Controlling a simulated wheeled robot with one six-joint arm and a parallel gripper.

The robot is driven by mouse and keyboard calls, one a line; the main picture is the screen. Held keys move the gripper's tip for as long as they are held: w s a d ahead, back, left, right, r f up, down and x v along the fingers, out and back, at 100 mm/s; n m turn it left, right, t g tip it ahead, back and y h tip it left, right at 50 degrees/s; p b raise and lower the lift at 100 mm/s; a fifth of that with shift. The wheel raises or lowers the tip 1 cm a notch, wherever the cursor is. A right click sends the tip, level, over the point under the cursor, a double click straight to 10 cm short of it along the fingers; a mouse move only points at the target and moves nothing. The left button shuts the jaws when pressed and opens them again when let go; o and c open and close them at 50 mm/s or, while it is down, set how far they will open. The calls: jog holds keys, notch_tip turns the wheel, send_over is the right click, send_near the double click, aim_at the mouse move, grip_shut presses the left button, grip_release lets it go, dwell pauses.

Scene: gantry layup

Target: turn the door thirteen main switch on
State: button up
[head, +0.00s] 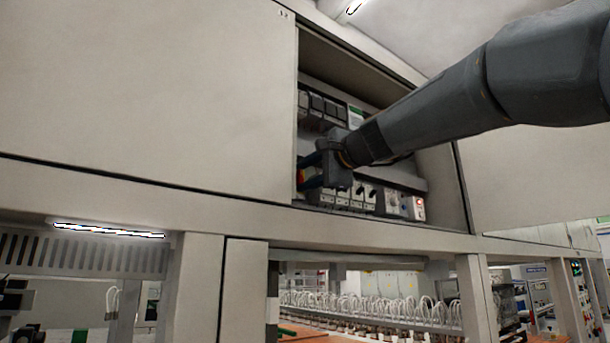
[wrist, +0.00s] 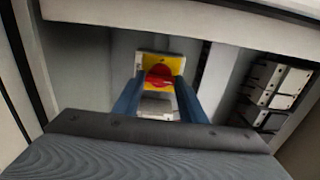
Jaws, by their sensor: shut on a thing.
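The main switch (wrist: 158,75), a red rotary knob on a yellow plate, sits inside the open cabinet in the wrist view. In the head view only a sliver of its red and yellow (head: 301,176) shows, at the left edge of the cabinet opening, behind my gripper. My gripper (head: 310,172) reaches into the cabinet; its blue fingers also show in the wrist view (wrist: 158,98), one on each side of the knob. They are shut on the knob. The exact angle of the knob and any on or off marking are too small to read.
The open cabinet has a left panel (head: 150,90) close beside my gripper and a right panel (head: 540,170). Black modules (head: 322,104) sit above and breakers (head: 350,195) below, with a red-lit unit (head: 419,208) at lower right. A frame beam (head: 250,215) runs under the opening.

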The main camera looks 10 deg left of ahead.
jog(key=o, duration=1.1)
jog(key=shift+c, duration=0.2)
jog(key=b+v, duration=0.3)
jog(key=v, duration=0.5)
jog(key=shift+b, duration=0.3)
